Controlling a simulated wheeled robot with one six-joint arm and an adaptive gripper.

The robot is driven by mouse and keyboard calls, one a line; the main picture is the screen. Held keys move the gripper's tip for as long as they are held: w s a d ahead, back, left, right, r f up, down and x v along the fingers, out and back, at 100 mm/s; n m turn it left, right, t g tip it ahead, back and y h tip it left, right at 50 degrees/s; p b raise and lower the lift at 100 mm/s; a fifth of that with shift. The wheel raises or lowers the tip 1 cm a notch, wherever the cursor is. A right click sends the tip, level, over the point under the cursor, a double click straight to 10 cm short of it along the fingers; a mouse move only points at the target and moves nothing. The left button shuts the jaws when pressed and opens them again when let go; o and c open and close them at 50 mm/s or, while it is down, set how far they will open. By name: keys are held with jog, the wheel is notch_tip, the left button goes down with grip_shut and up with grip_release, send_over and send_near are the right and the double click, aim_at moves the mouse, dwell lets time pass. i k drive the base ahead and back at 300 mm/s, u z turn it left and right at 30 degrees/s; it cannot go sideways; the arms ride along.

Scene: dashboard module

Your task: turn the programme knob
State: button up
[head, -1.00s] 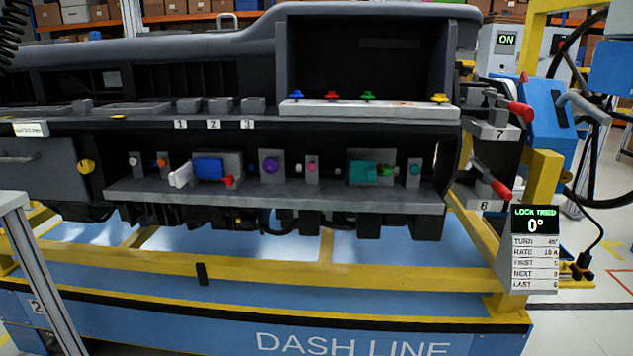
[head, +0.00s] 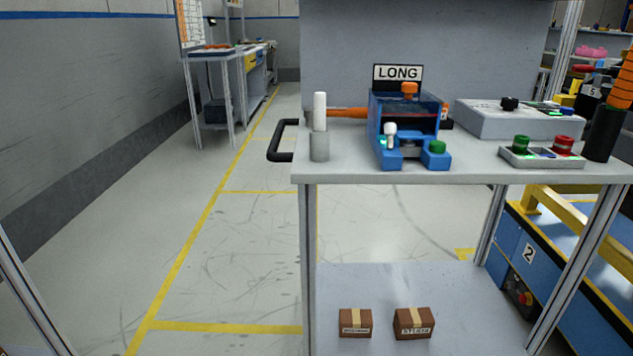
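A grey box (head: 525,119) with a black knob (head: 509,103) on its sloping top stands at the back right of a grey cart (head: 465,172). This may be the programme knob; no label for it can be read from here. Small blue and green parts show to the right of the knob. Nothing touches the knob. My gripper is not in the head view, so its state is hidden.
On the cart stand a blue fixture (head: 385,118) under a LONG sign (head: 398,73), a white-topped cylinder (head: 320,128), a green-and-red button box (head: 541,150) and a black holder (head: 603,133). Brown boxes (head: 356,323) lie on the lower shelf. Open floor (head: 245,240) lies left.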

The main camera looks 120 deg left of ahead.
aim_at(508, 104)
jog(key=u, duration=3.5)
jog(key=k, duration=0.35)
jog(key=z, duration=0.9)
jog(key=i, duration=0.85)
jog(key=z, duration=0.15)
